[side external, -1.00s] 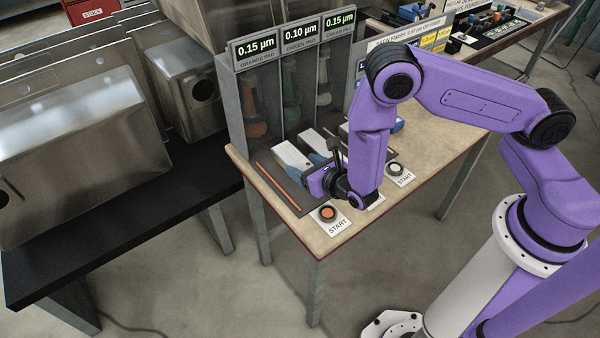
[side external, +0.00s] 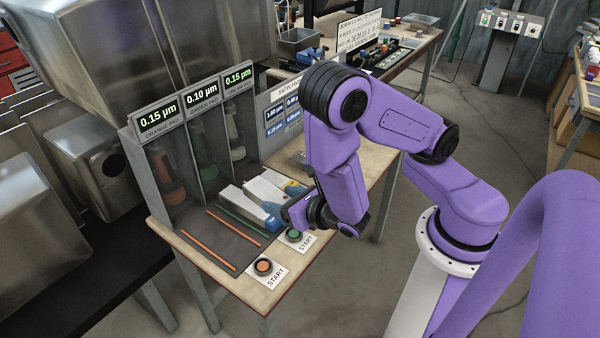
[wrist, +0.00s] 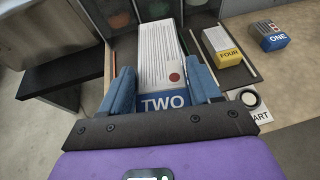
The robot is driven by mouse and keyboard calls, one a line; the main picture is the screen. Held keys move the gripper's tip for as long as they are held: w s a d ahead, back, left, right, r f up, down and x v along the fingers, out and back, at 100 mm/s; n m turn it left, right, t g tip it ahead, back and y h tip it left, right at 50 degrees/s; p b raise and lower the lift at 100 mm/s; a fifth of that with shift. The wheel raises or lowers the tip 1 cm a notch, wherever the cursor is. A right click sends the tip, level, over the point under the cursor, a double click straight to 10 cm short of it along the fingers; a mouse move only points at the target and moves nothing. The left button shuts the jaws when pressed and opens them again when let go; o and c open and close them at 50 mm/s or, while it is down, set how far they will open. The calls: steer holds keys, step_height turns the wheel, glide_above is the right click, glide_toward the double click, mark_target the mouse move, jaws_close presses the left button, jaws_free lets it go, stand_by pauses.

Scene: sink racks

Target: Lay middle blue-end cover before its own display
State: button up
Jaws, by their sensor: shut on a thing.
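A white cover with a blue end marked TWO (wrist: 162,62) lies between my two blue fingertips in the wrist view, with my gripper (wrist: 165,88) shut on it. In the side view this cover (side external: 247,205) shows at my gripper (side external: 286,214), over the green-pad lane. Its blue end faces me. I cannot tell whether it touches the mat. The display for the green pad (side external: 203,95) reads 0.10 µm. Another blue-end block marked ONE (wrist: 270,36) stands to the right.
A yellow-end cover marked FOUR (wrist: 222,45) lies in the lane to the right. Orange rods (side external: 235,235) and a green rod (side external: 232,213) edge the lanes. An orange button (side external: 263,266) and a green button (side external: 294,235) sit at the front. The orange-pad lane is clear.

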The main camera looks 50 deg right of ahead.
steer(key=s+d+m+g+h, duration=0.2)
steer(key=d+m+g+h, duration=0.3)
steer(key=d, duration=1)
steer(key=s+d+m+g+h, duration=0.1)
steer(key=d+m+g+h, duration=0.4)
steer(key=d, duration=1)
steer(key=w+d+f, duration=0.2)
steer(key=w+f, duration=0.1)
steer(key=w+d+f+m+t, duration=0.1)
steer(key=w+d+f, duration=0.1)
steer(key=w+f, duration=0.1)
steer(key=w+d+f+t, duration=0.1)
steer(key=w+d+f, duration=0.2)
steer(key=w, duration=0.1)
steer(key=shift+w+m+h, duration=0.2)
steer(key=shift+m+h, duration=0.2)
steer(key=shift+w+d+f, duration=0.3)
steer(key=shift+w+f, duration=0.15)
steer(key=shift+f, duration=1.6)
steer(key=shift+f, duration=0.1)
steer(key=o, duration=1.2)
steer(key=shift+c, duration=0.2)
